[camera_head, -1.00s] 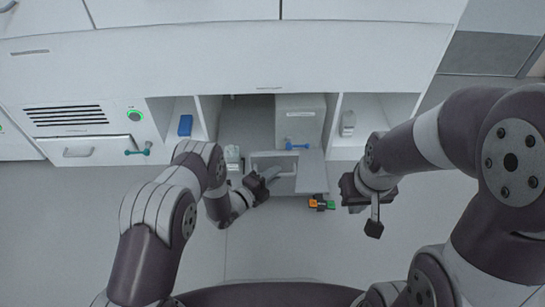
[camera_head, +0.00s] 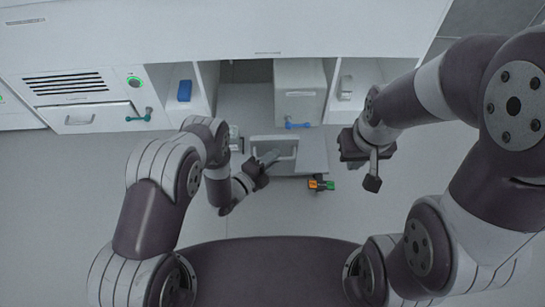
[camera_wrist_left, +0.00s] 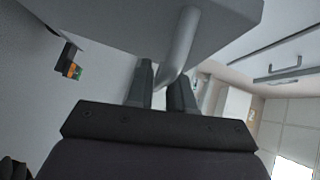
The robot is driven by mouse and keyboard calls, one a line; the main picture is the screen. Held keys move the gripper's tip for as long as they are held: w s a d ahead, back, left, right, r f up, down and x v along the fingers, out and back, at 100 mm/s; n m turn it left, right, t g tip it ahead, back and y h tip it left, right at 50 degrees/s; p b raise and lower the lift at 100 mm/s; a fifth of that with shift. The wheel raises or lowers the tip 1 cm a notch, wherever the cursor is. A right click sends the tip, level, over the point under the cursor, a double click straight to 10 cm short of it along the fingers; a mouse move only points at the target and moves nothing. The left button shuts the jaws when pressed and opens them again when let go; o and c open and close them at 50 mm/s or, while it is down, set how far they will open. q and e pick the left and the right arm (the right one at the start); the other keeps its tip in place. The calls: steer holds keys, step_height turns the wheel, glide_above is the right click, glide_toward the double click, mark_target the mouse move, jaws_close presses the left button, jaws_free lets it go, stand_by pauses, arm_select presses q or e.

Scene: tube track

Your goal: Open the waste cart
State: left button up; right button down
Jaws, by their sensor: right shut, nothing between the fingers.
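The waste cart appears to be the pale grey boxy unit (camera_head: 299,80) in the middle bay, with a blue handle (camera_head: 298,126) on its front. A light framed opening (camera_head: 275,141) and a flat grey panel (camera_head: 312,155) sit in front of it. My left gripper (camera_head: 268,160) is at this frame. In the left wrist view its two fingers (camera_wrist_left: 165,90) close around the lower end of a round grey bar handle (camera_wrist_left: 180,45) on a pale panel (camera_wrist_left: 110,25). The fingertips are partly hidden. My right gripper (camera_head: 372,165) hangs shut and empty to the right, apart from the cart.
A small orange and green part (camera_head: 321,184) is low beside the panel; it also shows in the left wrist view (camera_wrist_left: 72,68). A blue item (camera_head: 184,90) sits in the left shelf bay.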

arm_select(q)
steer(key=shift+o, duration=0.6)
steer(key=shift+a, duration=0.1)
steer(key=p+v, duration=0.5)
steer(key=v, duration=0.7)
steer(key=shift+s+a, duration=0.2)
